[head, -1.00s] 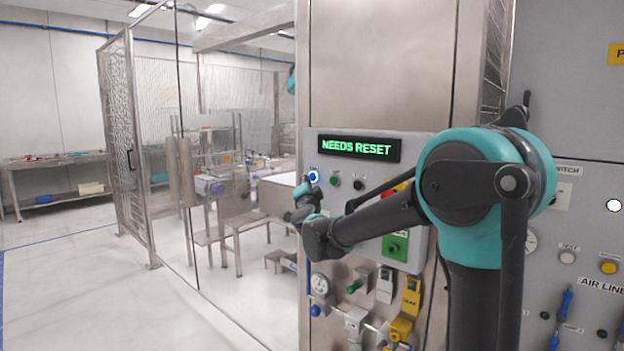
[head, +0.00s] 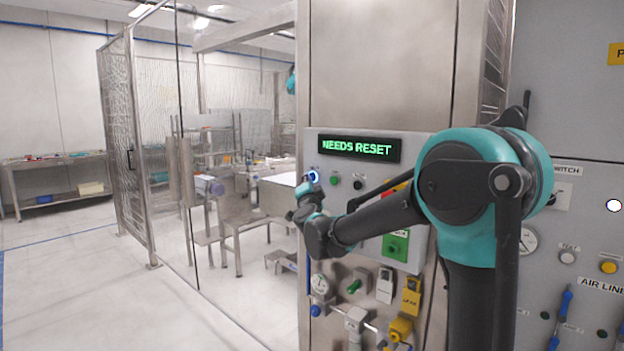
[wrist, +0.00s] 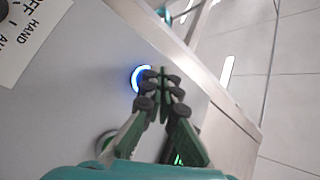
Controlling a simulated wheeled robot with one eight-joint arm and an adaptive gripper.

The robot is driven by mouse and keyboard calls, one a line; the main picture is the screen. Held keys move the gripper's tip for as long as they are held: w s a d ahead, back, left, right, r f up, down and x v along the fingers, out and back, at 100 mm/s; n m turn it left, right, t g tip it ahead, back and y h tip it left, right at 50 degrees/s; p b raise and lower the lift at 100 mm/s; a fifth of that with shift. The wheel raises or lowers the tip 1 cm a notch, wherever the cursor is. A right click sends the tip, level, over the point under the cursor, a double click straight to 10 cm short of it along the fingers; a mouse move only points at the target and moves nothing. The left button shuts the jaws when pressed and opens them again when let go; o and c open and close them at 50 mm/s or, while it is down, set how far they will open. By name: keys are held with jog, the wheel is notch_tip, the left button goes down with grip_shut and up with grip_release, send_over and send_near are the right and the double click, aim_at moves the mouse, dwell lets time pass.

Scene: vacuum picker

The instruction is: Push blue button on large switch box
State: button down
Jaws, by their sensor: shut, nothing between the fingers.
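The large switch box (head: 412,244) is a grey panel on a steel cabinet, with a display (head: 358,148) reading "NEEDS RESET" in green. The blue button (head: 313,177) is at its upper left and glows with a bright ring. In the wrist view the lit blue button (wrist: 138,80) is partly hidden behind the fingertips. My gripper (wrist: 157,74) is shut and empty, its tips over the button's right side. I cannot tell whether they touch it. In the head view my gripper (head: 303,187) is small, just below and left of the button.
A green button (head: 334,181) and a black knob (head: 357,184) sit right of the blue button. Gauges and valves, including a yellow one (head: 411,297), are below the box. A glass and mesh enclosure (head: 140,150) stands left. Open floor (head: 90,290) lies at the left front.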

jog(key=shift+w+d, duration=0.25)
jog(key=shift+w, duration=0.05)
dwell(0.7)
jog(key=shift+s+a, duration=0.45)
jog(key=shift+s, duration=0.2)
dwell(0.3)
jog(key=s+a, duration=0.1)
jog(key=s, duration=0.1)
jog(key=s+a, duration=0.2)
dwell(0.4)
dwell(0.5)
